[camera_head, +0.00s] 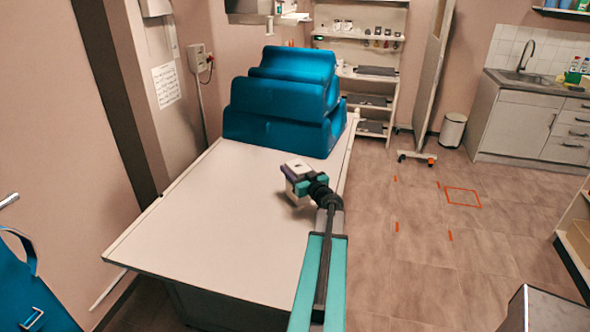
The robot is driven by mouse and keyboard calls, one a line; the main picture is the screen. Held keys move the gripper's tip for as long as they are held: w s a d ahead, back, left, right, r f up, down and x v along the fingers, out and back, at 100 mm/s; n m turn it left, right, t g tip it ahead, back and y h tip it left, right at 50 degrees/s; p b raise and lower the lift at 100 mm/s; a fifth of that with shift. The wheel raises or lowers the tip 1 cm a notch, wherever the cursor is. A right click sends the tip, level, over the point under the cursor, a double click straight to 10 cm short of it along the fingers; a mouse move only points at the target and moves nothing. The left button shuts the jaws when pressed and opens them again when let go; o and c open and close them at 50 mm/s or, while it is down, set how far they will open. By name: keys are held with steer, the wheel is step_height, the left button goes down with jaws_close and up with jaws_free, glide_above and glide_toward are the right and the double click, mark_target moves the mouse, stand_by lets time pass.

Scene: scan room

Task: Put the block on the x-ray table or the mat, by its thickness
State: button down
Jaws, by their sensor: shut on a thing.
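The x-ray table (215,205) has a long, pale, flat top, and its near and middle parts are bare. My gripper (296,187) is over the right part of this top, in front of the blue cushions. It is shut on the block, but the gripper's own body hides most or all of the block from this view. I cannot tell the block's thickness. A shadow lies on the top just below the gripper, so it seems low over the surface; I cannot tell whether anything touches. I cannot make out the mat.
Large blue stacked cushions (280,100) fill the table's far end. Shelves (365,70) and a wheeled screen (432,80) stand behind. A sink cabinet (530,120) and a white bin (453,130) are at the back right. The floor right of the table is open, with orange marks (462,197).

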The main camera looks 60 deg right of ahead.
steer(key=shift+f, duration=0.4)
steer(key=c, duration=0.8)
jaws_free()
steer(key=shift+o, duration=0.2)
steer(key=b+v, duration=0.2)
steer(key=v, duration=1)
steer(key=shift+s+b, duration=0.1)
steer(key=shift+b, duration=0.25)
